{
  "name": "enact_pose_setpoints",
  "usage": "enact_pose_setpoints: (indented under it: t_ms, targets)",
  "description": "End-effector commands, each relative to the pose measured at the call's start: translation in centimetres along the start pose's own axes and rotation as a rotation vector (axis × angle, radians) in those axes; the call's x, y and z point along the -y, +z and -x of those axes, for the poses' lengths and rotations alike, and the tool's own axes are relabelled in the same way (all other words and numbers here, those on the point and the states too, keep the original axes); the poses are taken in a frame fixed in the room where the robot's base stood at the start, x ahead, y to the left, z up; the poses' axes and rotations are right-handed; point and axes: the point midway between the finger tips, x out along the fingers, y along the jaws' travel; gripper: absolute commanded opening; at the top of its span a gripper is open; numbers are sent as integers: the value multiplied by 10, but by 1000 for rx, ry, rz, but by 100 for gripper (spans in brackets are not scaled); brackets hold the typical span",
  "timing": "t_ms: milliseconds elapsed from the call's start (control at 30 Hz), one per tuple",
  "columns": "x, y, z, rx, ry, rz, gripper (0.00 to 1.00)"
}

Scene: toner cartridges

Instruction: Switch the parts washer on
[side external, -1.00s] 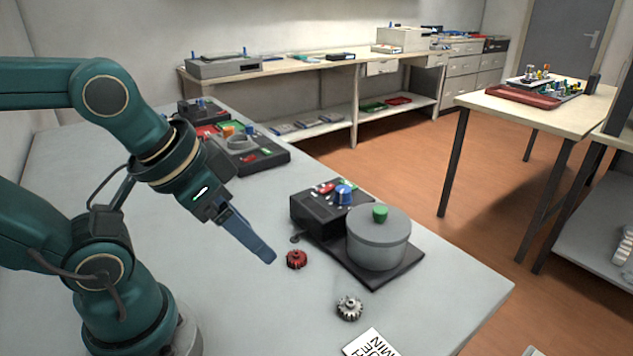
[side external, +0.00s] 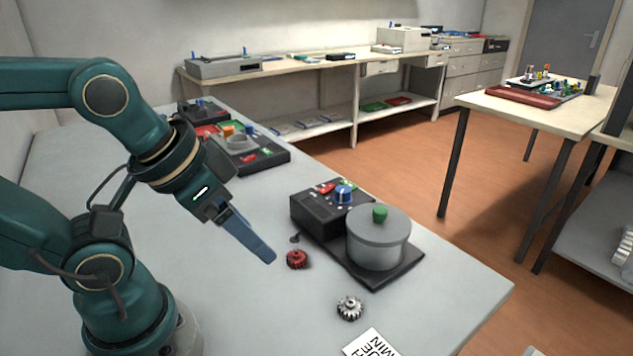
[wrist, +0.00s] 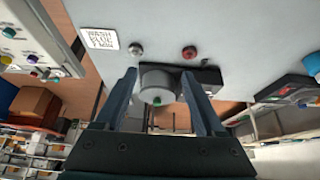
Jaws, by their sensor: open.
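The parts washer (side external: 378,240) is a grey lidded pot with a green knob on a black base plate. Its black control box (side external: 322,209) stands behind it, with a blue dial (side external: 344,194) and red and green controls on top. In the wrist view the pot (wrist: 157,84) shows between my fingers, farther off. My gripper (side external: 268,258) is open and empty above the bench, left of the washer and apart from it. Its two fingers (wrist: 165,75) stand wide apart in the wrist view. The switch positions are too small to tell.
A red gear (side external: 297,259) and a silver gear (side external: 349,308) lie on the bench (side external: 250,310) near the washer. A printed card (side external: 373,343) lies at the front edge. Another black device (side external: 245,150) with coloured controls stands farther back. The bench's left middle is clear.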

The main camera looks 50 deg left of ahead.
Motion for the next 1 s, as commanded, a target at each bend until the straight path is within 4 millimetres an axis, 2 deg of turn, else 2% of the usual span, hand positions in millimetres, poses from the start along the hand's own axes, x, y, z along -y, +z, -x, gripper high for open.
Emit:
enact_pose_setpoints:
  t_ms: [33,200,367,600,767,1000]
  targets:
    - [0,0,0,0,0,0,64]
    - [-1,0,3,8,4,-45,0]
    - [-3,-28,21,-29,16,-109,0]
    - [5,-87,40,-35,17,-162,0]
    - [17,-126,43,-26,14,-176,0]
    - [48,-178,33,-5,7,-176,0]
